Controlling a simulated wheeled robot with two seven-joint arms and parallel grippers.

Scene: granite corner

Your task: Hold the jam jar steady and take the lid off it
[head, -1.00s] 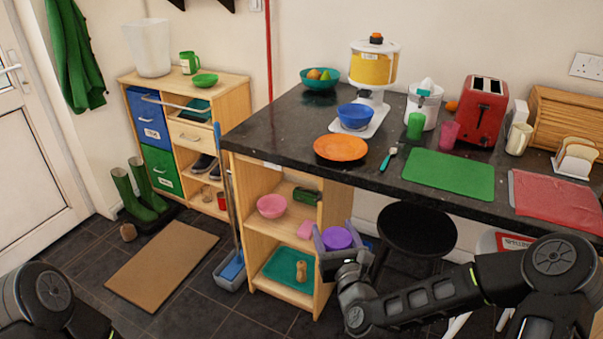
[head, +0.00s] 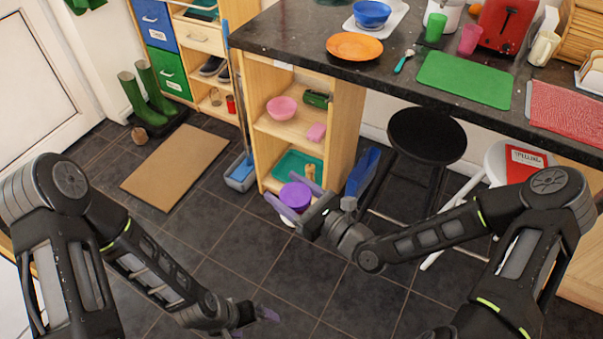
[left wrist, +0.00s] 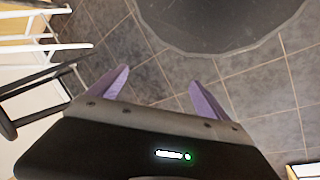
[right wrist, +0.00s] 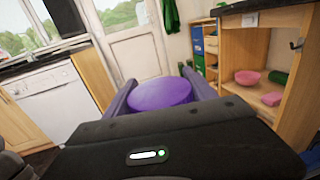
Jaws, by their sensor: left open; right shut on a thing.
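A round purple top (head: 296,194), which looks like the jam jar's lid, sits between the fingers of my right gripper (head: 287,190). In the right wrist view the purple disc (right wrist: 160,94) shows between both fingers. A small pale patch shows just under it in the head view; the rest of the jar is hidden, so I cannot tell how full it is. The right gripper is shut on it, holding it in the air before the shelf unit. My left gripper (head: 253,322) is low at the bottom centre, open and empty, apart from the jar; its spread fingers show in the left wrist view (left wrist: 160,82).
The wooden shelf unit (head: 347,130) under the dark counter (head: 300,38) stands behind the jar. A black stool (head: 427,134) and a white stool (head: 500,165) are to the right. The tiled floor (head: 325,275) is clear between my arms. A brown mat (head: 175,167) lies left.

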